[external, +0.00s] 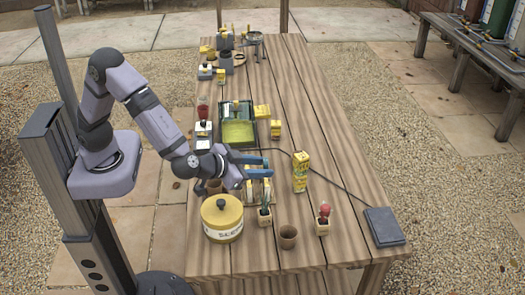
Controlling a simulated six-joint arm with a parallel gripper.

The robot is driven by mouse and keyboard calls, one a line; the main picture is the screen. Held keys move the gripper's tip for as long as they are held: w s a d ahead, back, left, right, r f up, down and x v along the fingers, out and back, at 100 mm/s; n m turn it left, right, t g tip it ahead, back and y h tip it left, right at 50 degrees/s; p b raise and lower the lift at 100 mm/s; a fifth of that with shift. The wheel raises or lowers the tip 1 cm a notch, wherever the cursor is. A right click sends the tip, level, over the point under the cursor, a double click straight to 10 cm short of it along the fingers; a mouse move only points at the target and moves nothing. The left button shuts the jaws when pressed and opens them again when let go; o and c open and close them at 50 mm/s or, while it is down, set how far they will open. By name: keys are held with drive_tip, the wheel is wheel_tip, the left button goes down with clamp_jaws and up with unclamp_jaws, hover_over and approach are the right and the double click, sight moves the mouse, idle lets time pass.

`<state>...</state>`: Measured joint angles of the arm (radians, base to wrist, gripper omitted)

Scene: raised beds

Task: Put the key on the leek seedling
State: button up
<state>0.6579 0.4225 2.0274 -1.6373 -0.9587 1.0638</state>
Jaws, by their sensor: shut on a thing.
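My gripper (262,168), with blue fingers, is above the near-middle part of the wooden table, pointing right. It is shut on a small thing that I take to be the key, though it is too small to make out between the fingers.
A yellow seed tin (222,224) stands left of the seedling.

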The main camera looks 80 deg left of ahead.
hover_over(260, 214)
wheel_tip(260, 214, down, 4)
drive_tip(key=shift+f+p, duration=0.3)
drive_tip(key=shift+f, duration=5.2)
drive_tip(key=shift+f, duration=0.25)
drive_tip(key=o, duration=1.1)
drive_tip(key=shift+c, duration=0.2)
drive_tip(key=shift+r, duration=0.15)
drive_tip(key=shift+r, duration=0.15)
drive_tip(key=b+v, duration=0.1)
drive_tip(key=v, duration=1.1)
drive_tip(key=shift+s, duration=0.1)
